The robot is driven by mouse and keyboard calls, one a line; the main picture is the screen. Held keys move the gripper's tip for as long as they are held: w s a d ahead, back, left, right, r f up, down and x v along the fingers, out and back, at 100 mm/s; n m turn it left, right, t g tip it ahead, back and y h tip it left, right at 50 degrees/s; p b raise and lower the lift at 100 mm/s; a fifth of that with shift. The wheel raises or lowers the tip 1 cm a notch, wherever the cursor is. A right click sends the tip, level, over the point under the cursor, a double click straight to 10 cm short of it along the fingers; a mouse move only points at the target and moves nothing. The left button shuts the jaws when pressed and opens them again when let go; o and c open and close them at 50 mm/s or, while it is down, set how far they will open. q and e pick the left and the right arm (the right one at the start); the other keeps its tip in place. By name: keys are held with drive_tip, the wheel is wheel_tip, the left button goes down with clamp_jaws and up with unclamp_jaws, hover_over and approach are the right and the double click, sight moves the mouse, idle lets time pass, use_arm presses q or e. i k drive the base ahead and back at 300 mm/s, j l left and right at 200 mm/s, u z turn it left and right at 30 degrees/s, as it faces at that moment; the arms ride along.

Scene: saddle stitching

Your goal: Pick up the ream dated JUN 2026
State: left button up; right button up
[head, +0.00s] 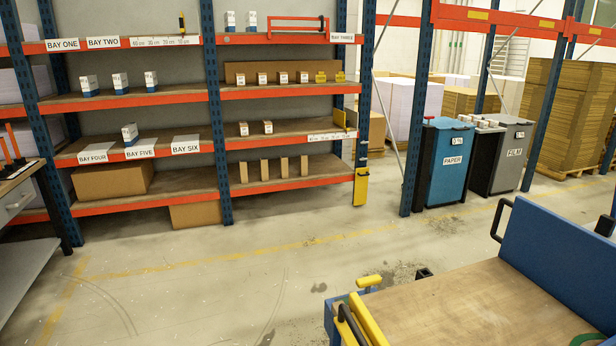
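Several blue-and-white upright packs stand on the blue-and-orange rack; no date is legible on any, so I cannot tell which is the JUN 2026 ream. On the left bay's middle shelf are a left pack (89,86), a middle pack (120,83) and a right pack (151,81). One lower pack (130,134) stands above the BAY FIVE label. Two more, a left top pack (230,21) and a right top pack (251,20), stand on the right bay's top shelf. Neither gripper is in view.
A cart with a wooden deck (450,310) and blue end panel (560,255) fills the lower right. A workbench (20,185) stands at the left edge. A blue PAPER bin (445,180) and grey FILM bin (510,165) stand right. The floor before the rack is clear.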

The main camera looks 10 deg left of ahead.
sight(250, 17)
drive_tip(key=i+j+u, duration=0.4)
drive_tip(key=i, duration=0.3)
drive_tip(key=i+u, duration=0.45)
drive_tip(key=i, duration=0.3)
drive_tip(key=i+z, duration=0.1)
drive_tip(key=i, duration=0.7)
drive_tip(key=i+j+z, duration=0.1)
drive_tip(key=i, duration=0.65)
drive_tip(key=i+j, duration=0.2)
drive_tip(key=i, duration=0.6)
drive_tip(key=i+j+z, duration=0.15)
drive_tip(key=i+z, duration=0.2)
drive_tip(key=i, duration=0.15)
drive_tip(key=i+l, duration=0.2)
